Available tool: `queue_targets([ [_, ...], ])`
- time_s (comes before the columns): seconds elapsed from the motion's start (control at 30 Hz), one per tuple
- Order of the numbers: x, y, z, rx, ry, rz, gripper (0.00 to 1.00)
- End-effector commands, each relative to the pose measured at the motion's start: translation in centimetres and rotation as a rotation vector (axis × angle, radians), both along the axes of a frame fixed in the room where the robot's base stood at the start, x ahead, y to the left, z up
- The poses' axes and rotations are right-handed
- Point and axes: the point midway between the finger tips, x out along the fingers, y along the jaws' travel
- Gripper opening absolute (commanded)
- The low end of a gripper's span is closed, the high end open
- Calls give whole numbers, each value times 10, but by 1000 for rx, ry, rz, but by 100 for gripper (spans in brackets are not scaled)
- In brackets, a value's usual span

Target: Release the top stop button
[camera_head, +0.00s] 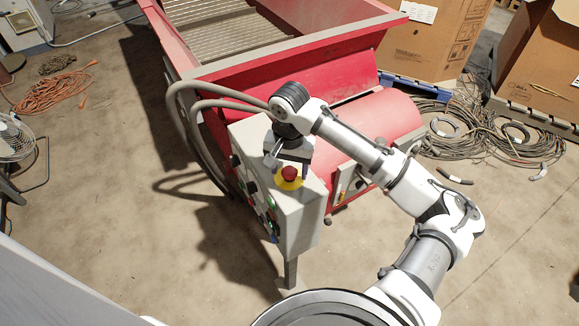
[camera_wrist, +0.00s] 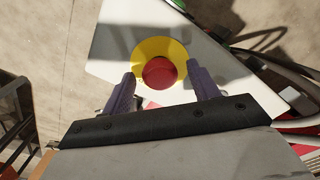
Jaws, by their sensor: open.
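The top stop button (camera_head: 290,173) is a red mushroom knob on a yellow disc, on the top face of the grey control box (camera_head: 308,212). In the wrist view the red knob (camera_wrist: 159,72) sits in front of the gap between my fingers, with the yellow disc (camera_wrist: 144,51) around it. My gripper (camera_head: 286,165) is open, with its two fingers apart at the near side of the knob in the wrist view (camera_wrist: 160,88). I see no finger clearly touching the knob. Whether the knob is pressed in cannot be told.
A red machine (camera_head: 330,98) stands right behind the box. The box front carries several smaller buttons and knobs, including a green one (camera_head: 271,201). Grey hoses (camera_head: 190,100) curve beside the box. Cable coils (camera_head: 485,135) and cardboard boxes (camera_head: 425,45) lie to the right.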

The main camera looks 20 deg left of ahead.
Motion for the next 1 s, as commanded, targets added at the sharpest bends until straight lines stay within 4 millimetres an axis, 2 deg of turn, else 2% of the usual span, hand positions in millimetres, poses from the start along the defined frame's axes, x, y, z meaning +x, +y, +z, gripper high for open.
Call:
queue_targets([
  [0.3,0,0,-4,0,0,0,60],
  [0.77,0,0,-3,0,0,0,1],
  [1.0,0,0,6,2,-1,0,0],
])
